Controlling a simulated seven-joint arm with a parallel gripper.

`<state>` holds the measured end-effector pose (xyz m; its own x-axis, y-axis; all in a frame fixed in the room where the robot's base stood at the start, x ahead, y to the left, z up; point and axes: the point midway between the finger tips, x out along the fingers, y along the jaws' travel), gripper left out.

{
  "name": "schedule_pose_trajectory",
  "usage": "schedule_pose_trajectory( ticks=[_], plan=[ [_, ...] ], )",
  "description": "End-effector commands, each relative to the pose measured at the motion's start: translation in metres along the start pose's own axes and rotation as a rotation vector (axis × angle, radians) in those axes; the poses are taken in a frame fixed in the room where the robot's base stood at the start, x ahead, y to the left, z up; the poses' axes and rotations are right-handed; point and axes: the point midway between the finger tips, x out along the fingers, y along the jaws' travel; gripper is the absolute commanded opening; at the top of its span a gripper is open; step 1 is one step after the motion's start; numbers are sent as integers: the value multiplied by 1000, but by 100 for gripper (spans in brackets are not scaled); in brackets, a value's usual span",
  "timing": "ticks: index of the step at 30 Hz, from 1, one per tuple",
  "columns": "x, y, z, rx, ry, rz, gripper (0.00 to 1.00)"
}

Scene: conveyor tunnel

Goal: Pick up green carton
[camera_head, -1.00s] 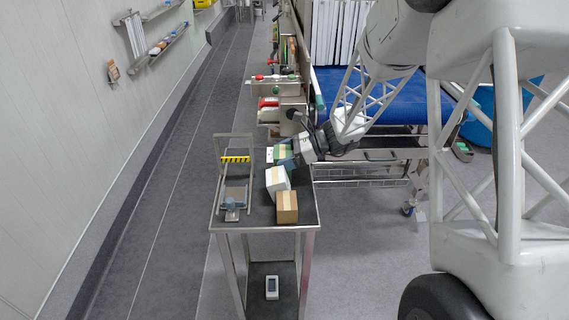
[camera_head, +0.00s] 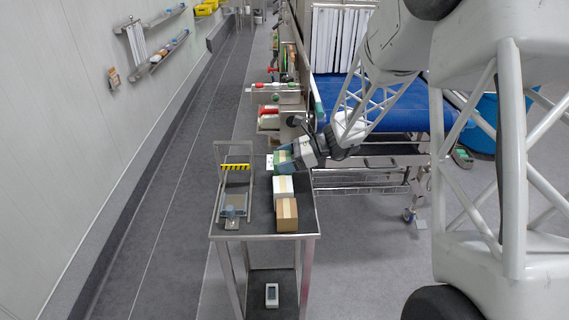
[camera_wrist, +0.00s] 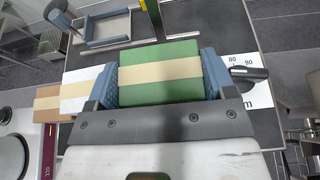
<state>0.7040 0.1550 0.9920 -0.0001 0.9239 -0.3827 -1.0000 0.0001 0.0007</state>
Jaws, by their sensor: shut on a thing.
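The green carton (camera_wrist: 160,86), with a beige tape band across it, sits between the two blue fingers of my gripper (camera_wrist: 160,84) in the wrist view. My gripper is shut on it. In the head view the green carton (camera_head: 283,157) shows at the tip of my gripper (camera_head: 287,160), over the far end of the dark-topped table (camera_head: 256,217). Its underside is hidden, so I cannot tell whether it touches the table.
A white carton (camera_head: 283,189) and a brown carton (camera_head: 287,215) stand in a row nearer the front. A metal frame with a striped bar (camera_head: 235,167) stands on the left. A blue conveyor (camera_head: 400,106) lies to the right.

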Motion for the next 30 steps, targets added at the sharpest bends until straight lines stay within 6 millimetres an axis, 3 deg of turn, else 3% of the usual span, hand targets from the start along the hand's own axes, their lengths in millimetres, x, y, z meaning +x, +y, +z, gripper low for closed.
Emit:
schedule_pose_trajectory(
  ticks=[21, 30],
  plan=[
    [-34, 0, 81, -3, 0, -1, 45],
    [-38, 0, 91, -1, 0, -1, 45]
  ],
)
